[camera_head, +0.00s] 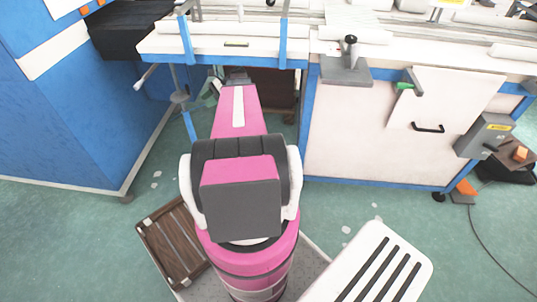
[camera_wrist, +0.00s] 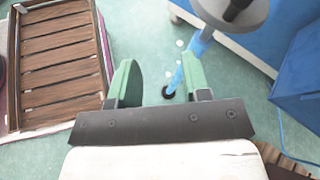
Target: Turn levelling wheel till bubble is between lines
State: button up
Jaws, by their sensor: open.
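A grey round wheel (camera_head: 180,97) sits low on a blue post under the left front of the white worktable. In the wrist view a grey disc (camera_wrist: 255,14) with a dark shaft shows at the top right, and it looks like the same wheel. My gripper (camera_wrist: 161,80) is open, with green fingers apart and nothing between them. The wheel lies beyond and right of the fingertips in that view, not touching them. In the head view my gripper (camera_head: 211,92) is left of my arm, near the wheel. A small greenish bar (camera_head: 236,44) on the table's front may be the level; no bubble or lines can be made out.
The white worktable (camera_head: 160,46) has blue legs. A white cabinet (camera_head: 345,140) stands right, a blue cabinet (camera_head: 60,120) left. A brown slatted crate (camera_wrist: 60,60) lies beside my base. Green floor (camera_head: 120,220) is open at left.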

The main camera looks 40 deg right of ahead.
jog(key=s+a+f+n+g+h, duration=0.1)
jog(key=s+a+n+h, duration=0.2)
jog(key=a+n, duration=0.3)
jog(key=s+a+f+n+g+h, duration=0.1)
jog(key=s+a+n+h, duration=0.2)
jog(key=a, duration=0.9)
jog(key=s+a+f+n+g+h, duration=0.1)
jog(key=s+a+n+h, duration=0.2)
jog(key=a+n+h, duration=0.3)
jog(key=shift+a+n+g, duration=0.3)
jog(key=shift+a+n, duration=1.3)
jog(key=shift+a, duration=0.1)
jog(key=shift+a+r+h, duration=0.1)
jog(key=shift+h, duration=0.2)
